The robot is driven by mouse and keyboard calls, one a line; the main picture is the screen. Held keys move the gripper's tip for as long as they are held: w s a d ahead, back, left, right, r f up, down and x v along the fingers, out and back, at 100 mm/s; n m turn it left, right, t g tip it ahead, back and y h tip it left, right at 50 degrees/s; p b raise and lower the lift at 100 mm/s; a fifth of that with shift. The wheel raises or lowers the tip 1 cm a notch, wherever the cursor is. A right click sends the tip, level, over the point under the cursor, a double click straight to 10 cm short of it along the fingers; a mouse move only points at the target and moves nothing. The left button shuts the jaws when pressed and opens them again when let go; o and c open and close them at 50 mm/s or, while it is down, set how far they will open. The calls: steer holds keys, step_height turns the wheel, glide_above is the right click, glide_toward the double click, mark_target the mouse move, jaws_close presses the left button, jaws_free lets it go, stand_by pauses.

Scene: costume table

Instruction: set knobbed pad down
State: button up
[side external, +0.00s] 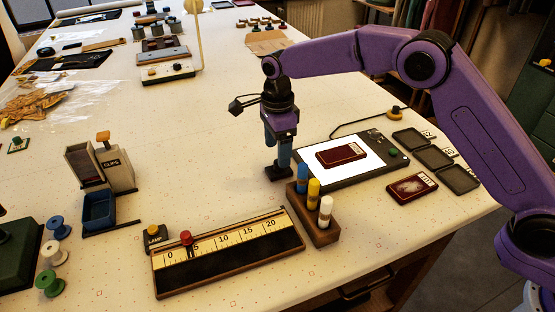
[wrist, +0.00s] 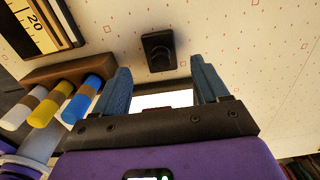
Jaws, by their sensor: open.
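The knobbed pad (side external: 279,173) is a small black square block on the pale table, left of the lit panel and close to the marker rack.
A wooden rack (side external: 319,232) with blue, yellow and white markers stands close to my gripper. Behind it is a lit panel (side external: 361,143) with a dark red card. A ruler box (side external: 229,262) lies in front. Trays (side external: 432,157) stand at right. The table left of my gripper is clear.

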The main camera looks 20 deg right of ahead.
step_height(320, 180, up, 7)
steer(key=shift+f, duration=0.2)
steer(key=s+d+r+n, duration=0.2)
steer(key=s+d+n, duration=0.2)
steer(key=s+n, duration=0.45)
steer(key=s+d+r+n, duration=0.2)
steer(key=s+d+n, duration=0.3)
steer(key=s+n, duration=0.4)
steer(key=s+d+f+n, duration=0.2)
steer(key=s+d+n, duration=0.4)
steer(key=s+d, duration=0.2)
steer(key=s+d+f+n, duration=0.2)
steer(key=s+d+n, duration=0.5)
steer(key=s, duration=0.6)
steer(key=shift+s+d+f, duration=0.2)
steer(key=shift+d+f, duration=0.05)
steer(key=shift+d, duration=0.35)
